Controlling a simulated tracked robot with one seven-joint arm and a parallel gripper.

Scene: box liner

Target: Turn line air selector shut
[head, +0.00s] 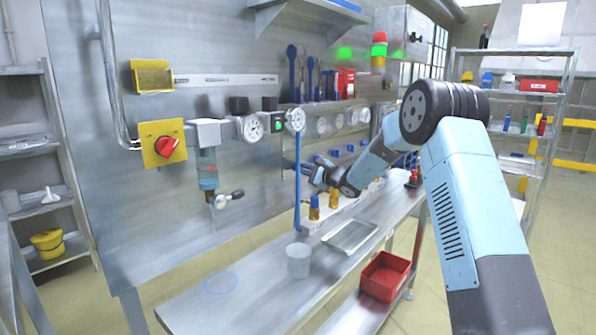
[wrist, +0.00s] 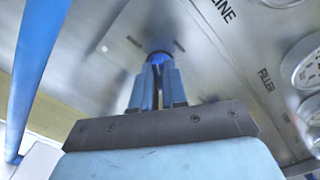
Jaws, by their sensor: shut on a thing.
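The line air selector is a small blue knob (wrist: 158,57) on the grey metal panel, below the printed word LINE in the wrist view. My gripper (wrist: 157,72) points at the panel with its two blue fingers close together on the knob. The fingers cover most of the knob, so its pointer and angle cannot be read. Small printed marks flank the knob, too small to read. In the head view my gripper (head: 306,170) is at the panel, just right of a hanging blue strip (head: 297,185), and the knob cannot be made out.
The blue strip also runs down the left of the wrist view (wrist: 35,70). Gauges (head: 250,127) line the panel above. A red rotary switch (head: 167,146) sits on a yellow plate at left. A cup (head: 298,260), tray (head: 350,236) and red bin (head: 385,276) are below.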

